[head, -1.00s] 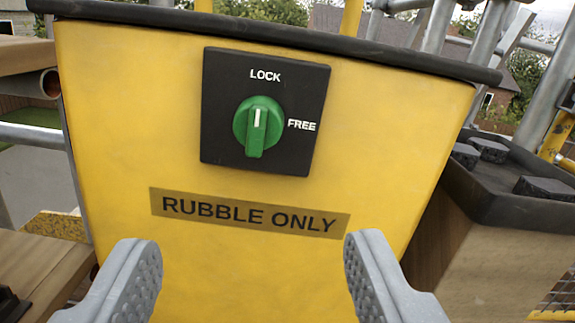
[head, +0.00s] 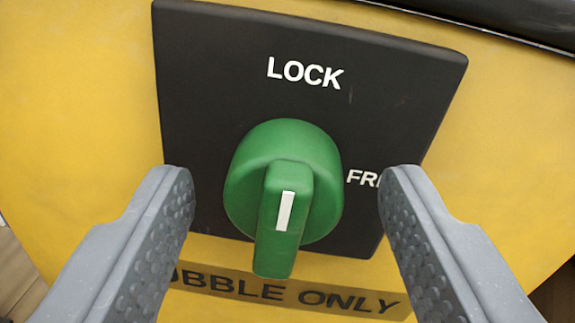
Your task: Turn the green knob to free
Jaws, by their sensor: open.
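The green knob (head: 283,185) sits on a black square plate (head: 230,60) in the middle of the head view. Its raised grip carries a white mark, and the mark is on the upper end, toward the LOCK label (head: 305,73). The FREE label (head: 362,178) is to the right of the knob and partly hidden by my right fingertip. My gripper (head: 288,190) is open, with one grey ridged finger on each side of the knob. Gaps show between both fingers and the knob. How far the fingertips are from the plate is hard to tell.
The plate is on a yellow panel (head: 75,120). A label ending in BUBBLE ONLY-like letters (head: 300,295), partly covered, runs below the knob. A dark rim (head: 500,20) crosses the upper right corner. Brown wood shows at the lower left edge.

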